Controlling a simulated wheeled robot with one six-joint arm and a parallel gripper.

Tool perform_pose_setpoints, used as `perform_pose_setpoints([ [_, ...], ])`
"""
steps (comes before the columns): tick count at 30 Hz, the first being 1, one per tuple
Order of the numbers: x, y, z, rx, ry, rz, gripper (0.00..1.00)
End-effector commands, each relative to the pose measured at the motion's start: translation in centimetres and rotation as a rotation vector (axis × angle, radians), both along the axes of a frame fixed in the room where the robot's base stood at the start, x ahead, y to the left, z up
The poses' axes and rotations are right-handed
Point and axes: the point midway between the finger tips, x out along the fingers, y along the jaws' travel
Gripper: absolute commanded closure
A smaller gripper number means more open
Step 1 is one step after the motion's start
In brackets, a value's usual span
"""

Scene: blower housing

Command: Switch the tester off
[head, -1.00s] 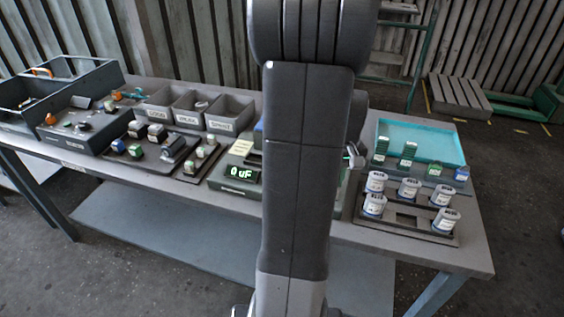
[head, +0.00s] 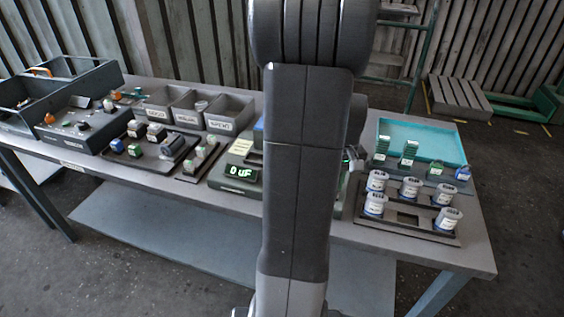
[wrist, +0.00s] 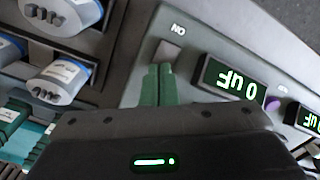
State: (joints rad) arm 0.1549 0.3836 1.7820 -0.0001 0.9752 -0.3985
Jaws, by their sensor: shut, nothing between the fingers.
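The tester (head: 222,178) is the grey-green box on the bench, partly hidden behind my arm in the head view. Its display (head: 240,173) is lit green and reads 0 uF. In the wrist view the tester's panel (wrist: 205,40) appears upside down, with a lit display (wrist: 230,80) and a dark square switch (wrist: 168,54) beside the ON label. My gripper (wrist: 158,70) has its green fingers shut together and empty. The fingertips are right at the switch's near edge; I cannot tell whether they touch it. In the head view the fingers are hidden behind my arm.
White-and-blue cans (head: 410,188) stand in a dark tray right of the tester, and also close by in the wrist view (wrist: 60,75). A turquoise tray (head: 425,140) lies behind them. Small parts on a holder (head: 203,158) and grey bins (head: 190,108) are to the left.

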Motion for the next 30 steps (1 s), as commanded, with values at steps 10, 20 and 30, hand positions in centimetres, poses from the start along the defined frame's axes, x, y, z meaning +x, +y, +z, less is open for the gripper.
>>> perform_pose_setpoints([
  [10,-0.1,0.0,-0.1,0.000,0.002,0.000,1.00],
  [20,0.0,0.0,2.5,0.001,0.001,0.000,1.00],
  [30,0.0,0.0,5.2,0.000,0.000,0.000,1.00],
])
